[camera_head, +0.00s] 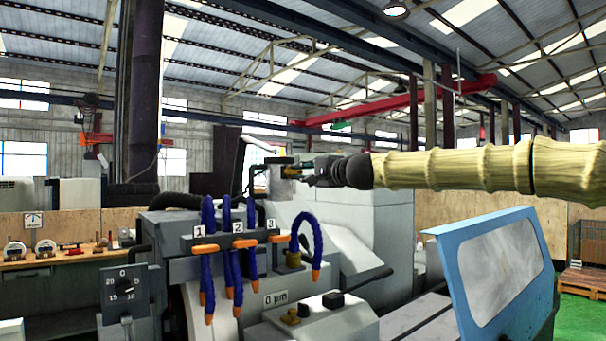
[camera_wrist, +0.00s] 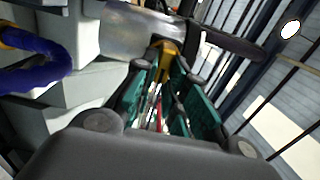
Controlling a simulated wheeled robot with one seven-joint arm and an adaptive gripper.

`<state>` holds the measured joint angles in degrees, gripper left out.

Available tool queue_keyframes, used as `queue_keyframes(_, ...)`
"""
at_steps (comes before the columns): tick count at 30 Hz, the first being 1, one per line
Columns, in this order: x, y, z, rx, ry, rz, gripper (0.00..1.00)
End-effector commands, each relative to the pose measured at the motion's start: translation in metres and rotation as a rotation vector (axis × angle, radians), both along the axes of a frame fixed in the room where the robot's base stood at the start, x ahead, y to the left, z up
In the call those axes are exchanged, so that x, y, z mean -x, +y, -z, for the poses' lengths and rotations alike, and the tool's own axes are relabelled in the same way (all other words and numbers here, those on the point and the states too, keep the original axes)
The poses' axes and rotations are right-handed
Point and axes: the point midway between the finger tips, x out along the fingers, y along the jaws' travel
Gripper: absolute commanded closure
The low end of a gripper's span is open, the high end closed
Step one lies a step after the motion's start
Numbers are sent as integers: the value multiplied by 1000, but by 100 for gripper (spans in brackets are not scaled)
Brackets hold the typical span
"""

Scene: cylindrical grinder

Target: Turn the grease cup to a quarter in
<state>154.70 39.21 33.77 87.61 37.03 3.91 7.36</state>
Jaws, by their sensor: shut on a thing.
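My gripper (camera_head: 284,172) reaches in from the right, above the machine's hose row, and is small and dark in the head view. In the wrist view its teal fingers (camera_wrist: 160,85) close on a yellow-brass piece, which looks like the grease cup (camera_wrist: 166,47). This piece sits between the fingertips, beside a grey metal cylinder (camera_wrist: 140,36). The fingers hide much of it, and no mark showing how far it is turned can be read.
Blue hoses with orange tips (camera_head: 236,262), numbered 1 to 3, hang below the gripper. A dial (camera_head: 124,289) is at lower left. A brass fitting (camera_head: 293,258) stands by hose 3. A blue-framed guard (camera_head: 497,272) stands at right. In the wrist view a blue hose (camera_wrist: 40,68) is at left.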

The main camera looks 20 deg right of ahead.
Motion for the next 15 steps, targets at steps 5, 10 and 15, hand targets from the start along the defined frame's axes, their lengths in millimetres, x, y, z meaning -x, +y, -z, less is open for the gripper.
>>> queue_keyframes(5, 0, -2, -1, -6, 1, 3, 100)
queue_keyframes(10, 0, -1, 0, -5, 1, 2, 100)
queue_keyframes(15, 0, -1, 0, -4, 1, 2, 66)
